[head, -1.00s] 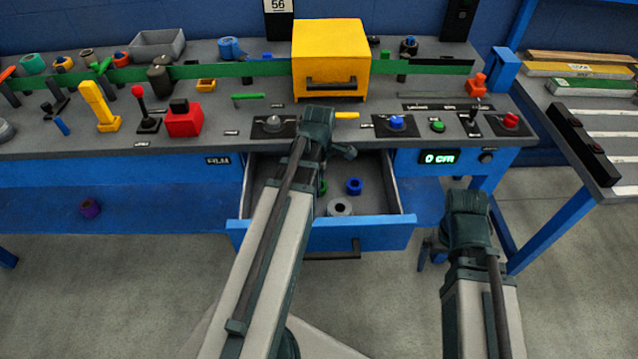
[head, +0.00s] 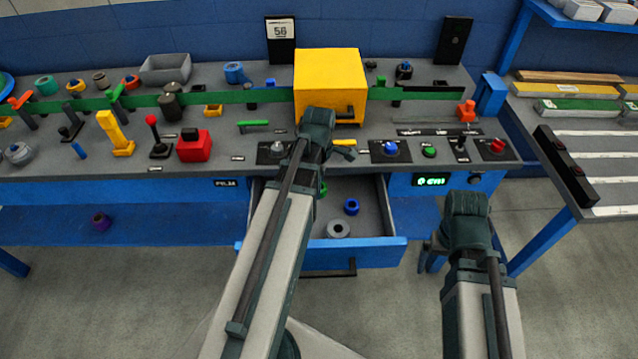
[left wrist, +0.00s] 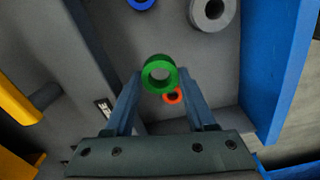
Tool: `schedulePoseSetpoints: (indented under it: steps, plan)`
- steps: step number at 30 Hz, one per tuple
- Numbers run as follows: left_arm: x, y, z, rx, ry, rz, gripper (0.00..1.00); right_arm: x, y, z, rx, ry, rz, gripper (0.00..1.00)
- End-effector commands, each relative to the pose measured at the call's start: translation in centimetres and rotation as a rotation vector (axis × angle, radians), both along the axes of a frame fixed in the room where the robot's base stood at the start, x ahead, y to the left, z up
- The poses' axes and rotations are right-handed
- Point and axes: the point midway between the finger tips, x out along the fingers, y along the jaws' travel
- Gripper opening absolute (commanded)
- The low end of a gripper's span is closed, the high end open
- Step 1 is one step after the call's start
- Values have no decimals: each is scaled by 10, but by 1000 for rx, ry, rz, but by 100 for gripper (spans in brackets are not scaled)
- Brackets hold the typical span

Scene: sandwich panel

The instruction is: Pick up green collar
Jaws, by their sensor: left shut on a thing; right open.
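The green collar (left wrist: 160,73) is a short ring with a round hole. In the left wrist view it sits between the fingertips of my left gripper (left wrist: 159,80), which is shut on it. In the head view a bit of the green collar (head: 323,189) shows beside my left arm, over the open drawer (head: 375,243). My left fingertips are hidden there by the wrist. My right gripper (head: 437,246) is open and empty, in front of the bench, right of the drawer.
In the drawer lie a blue collar (head: 351,206), a grey collar (head: 339,229) and an orange-red ring (left wrist: 172,96). The yellow box (head: 330,75) stands on the bench behind my left wrist. Levers and buttons line the bench front.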

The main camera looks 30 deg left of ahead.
Motion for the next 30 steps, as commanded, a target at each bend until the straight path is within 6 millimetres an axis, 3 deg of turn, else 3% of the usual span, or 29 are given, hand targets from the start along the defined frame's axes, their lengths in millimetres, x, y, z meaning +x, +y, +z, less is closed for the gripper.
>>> schedulePoseSetpoints:
  steps: [1, 3, 15, 30]
  plan:
    - [0, 0, 16, 0, 0, 0, 0, 0, 0, 16, 0, 0, 0, 100]
    - [0, 0, 27, 0, 0, 0, 0, 0, 0, 27, 0, 0, 0, 100]
    - [0, 0, 81, 0, 0, 0, 0, 0, 0, 81, 0, 0, 0, 100]
    - [0, 0, 86, 0, 0, 0, 0, 0, 0, 86, 0, 0, 0, 100]
